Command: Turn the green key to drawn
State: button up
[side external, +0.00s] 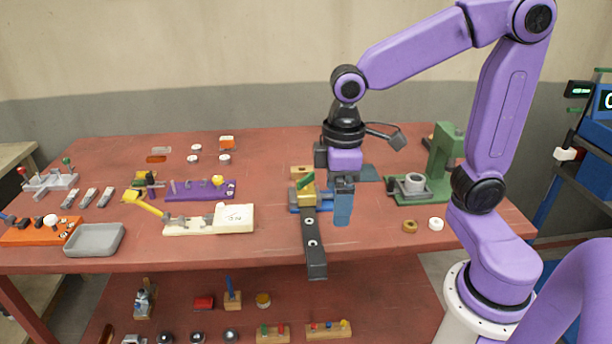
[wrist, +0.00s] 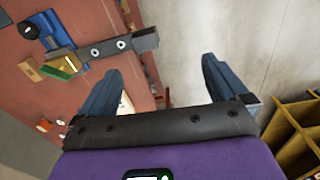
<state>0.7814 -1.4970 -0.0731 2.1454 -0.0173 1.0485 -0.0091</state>
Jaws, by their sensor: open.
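The green key (side external: 305,182) stands on a brass-coloured block (side external: 307,195) over a blue base near the front middle of the table. It also shows in the wrist view as a green piece (wrist: 62,66) on the brass block, at the left. A dark bar with two bolts (side external: 313,240) runs from the blue base past the table's front edge. My gripper (side external: 342,217) points down just right of the key and bar, apart from the key. In the wrist view its two blue-grey fingers (wrist: 162,66) are spread with nothing between them.
A green stand with a grey cup (side external: 415,183) is to the right, with two small rings (side external: 410,226) before it. A cream block with a yellow lever (side external: 235,219), a purple rail (side external: 190,193) and a grey tray (side external: 95,240) lie left. The table's back middle is mostly clear.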

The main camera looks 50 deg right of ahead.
jog(key=w+d+r+m, duration=0.2)
jog(key=w+d+m, duration=0.25)
jog(key=w, duration=0.85)
jog(key=m, duration=0.4)
send_near(306, 176)
jog(key=shift+h, duration=0.3)
notch_tip(306, 176, down, 10)
jog(key=shift+w+a+r, duration=0.1)
jog(key=shift+w+r, duration=0.05)
jog(key=c, duration=1.1)
